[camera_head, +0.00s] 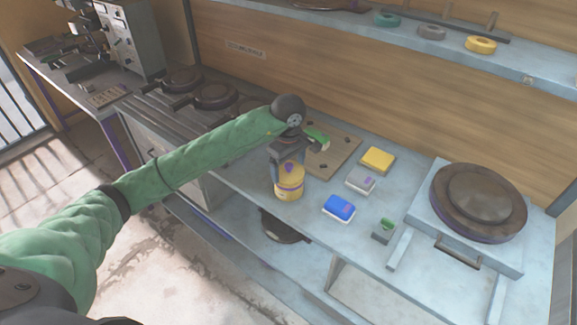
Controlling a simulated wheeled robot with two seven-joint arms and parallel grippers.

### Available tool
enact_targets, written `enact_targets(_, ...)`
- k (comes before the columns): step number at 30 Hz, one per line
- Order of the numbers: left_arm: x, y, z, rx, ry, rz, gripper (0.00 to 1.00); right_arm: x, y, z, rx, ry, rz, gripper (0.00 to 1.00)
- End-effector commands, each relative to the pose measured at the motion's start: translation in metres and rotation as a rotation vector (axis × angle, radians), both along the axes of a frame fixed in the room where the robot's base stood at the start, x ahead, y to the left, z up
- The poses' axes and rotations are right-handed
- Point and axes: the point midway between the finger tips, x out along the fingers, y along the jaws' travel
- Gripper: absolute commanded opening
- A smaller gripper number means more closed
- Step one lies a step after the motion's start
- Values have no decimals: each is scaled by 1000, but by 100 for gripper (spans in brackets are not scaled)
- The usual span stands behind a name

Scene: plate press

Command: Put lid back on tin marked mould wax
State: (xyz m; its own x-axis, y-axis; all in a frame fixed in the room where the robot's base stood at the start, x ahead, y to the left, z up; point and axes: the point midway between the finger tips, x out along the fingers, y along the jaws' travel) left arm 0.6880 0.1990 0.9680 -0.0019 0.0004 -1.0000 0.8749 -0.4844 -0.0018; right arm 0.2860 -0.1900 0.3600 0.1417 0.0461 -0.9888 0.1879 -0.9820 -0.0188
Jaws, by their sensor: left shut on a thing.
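A yellow tin (289,190) with a purple mark on its side stands upright near the front edge of the workbench. My left gripper (287,165) points down right over it and is shut on a small purple piece at the tin's top, which looks like the lid's knob. The fingers hide much of the tin's top, so I cannot tell whether the lid sits flush or is held just above. The writing on the tin is too small to read. My right gripper is not in view.
Right of the tin are a blue box (339,208), a grey box (361,181), a yellow box (378,159) and a small grey-green block (384,231). A wooden board (335,155) lies behind. A round press (478,202) stands at right; dark pans (213,97) stand at left.

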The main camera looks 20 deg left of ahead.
Motion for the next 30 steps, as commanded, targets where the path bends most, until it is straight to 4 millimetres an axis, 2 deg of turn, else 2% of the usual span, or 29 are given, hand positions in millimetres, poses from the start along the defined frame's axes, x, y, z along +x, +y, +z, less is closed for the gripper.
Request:
enact_targets(14,0,0,0,0,0,0,62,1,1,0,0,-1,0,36)
enact_targets(30,0,0,0,1,0,1,62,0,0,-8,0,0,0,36)
